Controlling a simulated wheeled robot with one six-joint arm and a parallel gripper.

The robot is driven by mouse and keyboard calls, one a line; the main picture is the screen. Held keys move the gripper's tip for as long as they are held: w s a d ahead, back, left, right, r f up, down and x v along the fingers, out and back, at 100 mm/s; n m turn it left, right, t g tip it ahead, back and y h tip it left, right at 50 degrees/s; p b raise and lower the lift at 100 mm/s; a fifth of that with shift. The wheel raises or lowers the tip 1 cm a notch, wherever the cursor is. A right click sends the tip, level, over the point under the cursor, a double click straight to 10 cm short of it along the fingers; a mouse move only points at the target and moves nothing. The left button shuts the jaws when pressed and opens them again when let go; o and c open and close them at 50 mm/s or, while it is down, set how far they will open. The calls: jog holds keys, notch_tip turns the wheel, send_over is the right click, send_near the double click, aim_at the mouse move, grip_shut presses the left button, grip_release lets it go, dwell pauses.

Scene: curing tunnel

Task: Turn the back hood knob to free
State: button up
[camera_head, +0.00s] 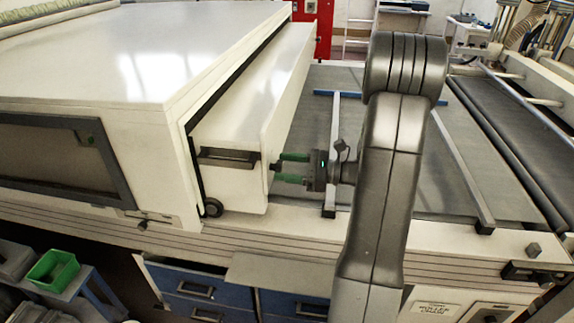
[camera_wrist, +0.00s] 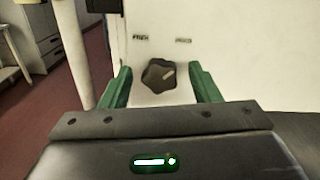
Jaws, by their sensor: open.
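The dark lobed hood knob (camera_wrist: 159,75) sits on a white panel in the wrist view. A label that appears to read FREE is at its upper left, another that appears to read HELD at its upper right. The knob's pale pointer line aims up and right, toward the right label. In the wrist view the fingers stand either side of the knob, with gaps.
The larger white tunnel housing (camera_head: 120,60) fills the left. A dark handle (camera_head: 228,157) is on the hood's face, left of the knob. The grey conveyor bed (camera_head: 345,80) lies behind and right of my arm, with rails across it. Blue drawers (camera_head: 196,285) are below.

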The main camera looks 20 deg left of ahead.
jog(key=shift+a, duration=0.1)
jog(key=c, duration=1)
jog(key=shift+f+n+b, duration=0.1)
jog(key=shift+n+b, duration=0.2)
jog(key=shift+b, duration=0.2)
jog(key=n+b, duration=0.1)
jog(key=b, duration=0.1)
jog(key=n+b, duration=0.1)
jog(key=shift+s+f+n+b, duration=0.1)
jog(key=shift+f+n+b, duration=0.1)
jog(key=shift+n+b, duration=0.2)
jog(key=n+b, duration=0.5)
jog(key=b, duration=0.1)
jog(key=shift+s+f+n, duration=0.1)
jog(key=shift+f+n, duration=0.05)
jog(key=shift+n, duration=0.15)
jog(key=n+b, duration=0.6)
jog(key=b, duration=0.2)
jog(key=shift+f, duration=0.1)
jog(key=n+b, duration=0.2)
jog(key=b, duration=0.1)
jog(key=shift+n, duration=0.4)
jog(key=shift+r, duration=0.2)
